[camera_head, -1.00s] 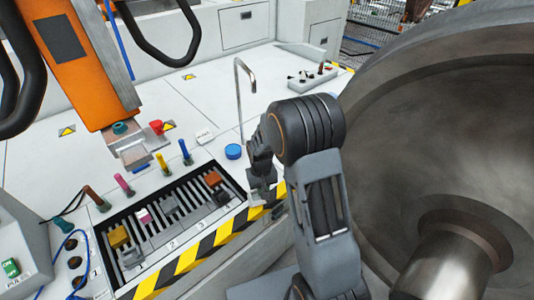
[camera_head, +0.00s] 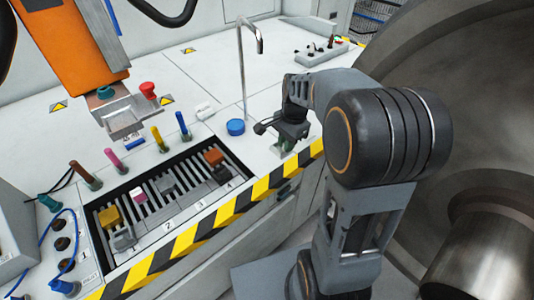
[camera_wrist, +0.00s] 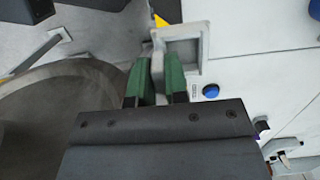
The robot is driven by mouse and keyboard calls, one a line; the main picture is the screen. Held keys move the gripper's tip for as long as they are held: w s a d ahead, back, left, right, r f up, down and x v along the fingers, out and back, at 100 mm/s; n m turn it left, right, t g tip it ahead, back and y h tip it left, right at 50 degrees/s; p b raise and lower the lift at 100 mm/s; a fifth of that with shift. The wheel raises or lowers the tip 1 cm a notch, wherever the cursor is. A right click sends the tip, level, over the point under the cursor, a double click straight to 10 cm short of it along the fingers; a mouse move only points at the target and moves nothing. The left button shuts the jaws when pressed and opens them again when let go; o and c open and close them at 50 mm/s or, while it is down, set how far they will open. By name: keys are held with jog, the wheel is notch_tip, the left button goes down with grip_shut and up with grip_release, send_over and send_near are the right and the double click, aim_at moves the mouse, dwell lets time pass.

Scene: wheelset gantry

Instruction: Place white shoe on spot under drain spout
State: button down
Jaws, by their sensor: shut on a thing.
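My gripper (camera_head: 286,140) is over the front edge of the bench, beside the striped strip. In the wrist view its green fingers (camera_wrist: 159,80) are shut on a pale, whitish piece (camera_wrist: 157,62), which I take to be the white shoe. Most of it is hidden between the fingers, and I cannot make it out in the head view. The drain spout (camera_head: 242,70) is a thin upright metal pipe with a hooked top, behind and left of my gripper. I cannot pick out a marked spot under it.
A slatted tray (camera_head: 150,258) with several coloured blocks lies left of my gripper. A blue round cap (camera_head: 236,126) sits near the spout's foot. A square grey frame (camera_wrist: 205,42) is close to the fingertips. A large metal wheel (camera_head: 480,110) fills the right side.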

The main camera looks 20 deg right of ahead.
jog(key=w+a+f, duration=0.1)
jog(key=f, duration=0.1)
jog(key=w+a+f, duration=0.1)
jog(key=w+f, duration=0.1)
jog(key=w+a+f, duration=0.1)
jog(key=w+f, duration=0.1)
jog(key=shift+a+f, duration=0.1)
jog(key=shift+a, duration=0.2)
jog(key=shift+w+a+f+b, duration=0.1)
jog(key=shift+w+f+b, duration=0.05)
jog(key=shift+f, duration=0.75)
jog(key=shift+w+a+f+b, duration=0.1)
jog(key=shift+f+b, duration=0.05)
jog(key=shift+f, duration=0.75)
jog(key=shift+f, duration=0.15)
jog(key=c, duration=1.1)
grip_release()
